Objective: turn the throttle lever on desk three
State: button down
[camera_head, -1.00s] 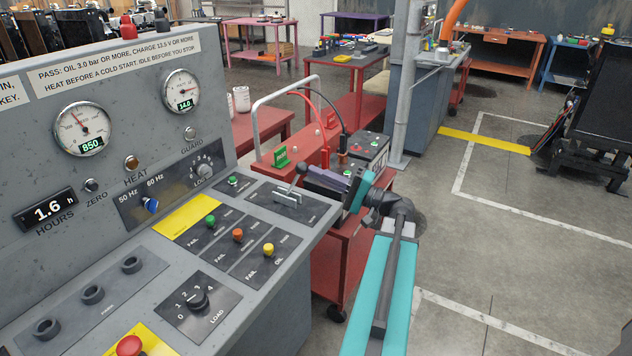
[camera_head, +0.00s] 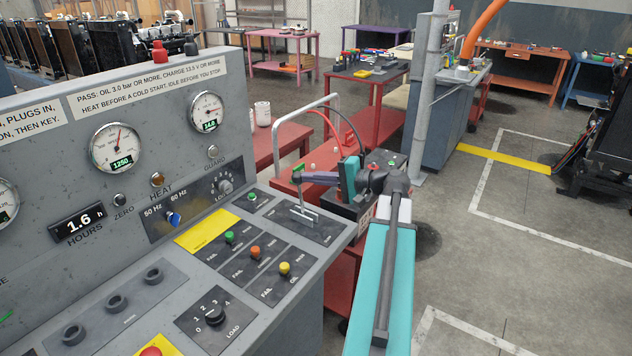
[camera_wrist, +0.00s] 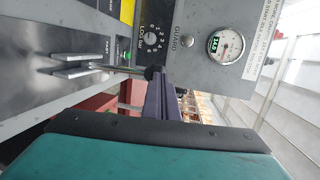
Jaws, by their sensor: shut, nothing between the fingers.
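The throttle lever (camera_head: 301,192) stands up from its dark slotted plate (camera_head: 325,229) at the right end of the grey desk. It is a thin rod with a dark knob at its top, and it stands nearly upright. In the wrist view the lever's black knob (camera_wrist: 153,72) is just beyond my fingertips. My gripper (camera_head: 298,176), with purple fingers, is shut and empty. Its tips are against or very close to the knob from the right; I cannot tell if they touch. It also shows in the wrist view (camera_wrist: 158,84).
A speed dial (camera_head: 116,147) reads 1250 and a smaller gauge (camera_head: 207,112) reads 14.0 or so. Coloured buttons, a load knob (camera_head: 215,314) and a red button (camera_head: 150,351) are on the desk. A red cart (camera_head: 345,262) stands close behind my arm. Open floor lies right.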

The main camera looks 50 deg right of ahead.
jog(key=shift+w, duration=0.1)
dwell(0.5)
jog(key=shift+d+r, duration=0.1)
jog(key=r+b+v, duration=0.1)
jog(key=b+v, duration=0.1)
jog(key=v, duration=1.2)
jog(key=shift+w+r, duration=0.2)
jog(key=shift+r, duration=0.1)
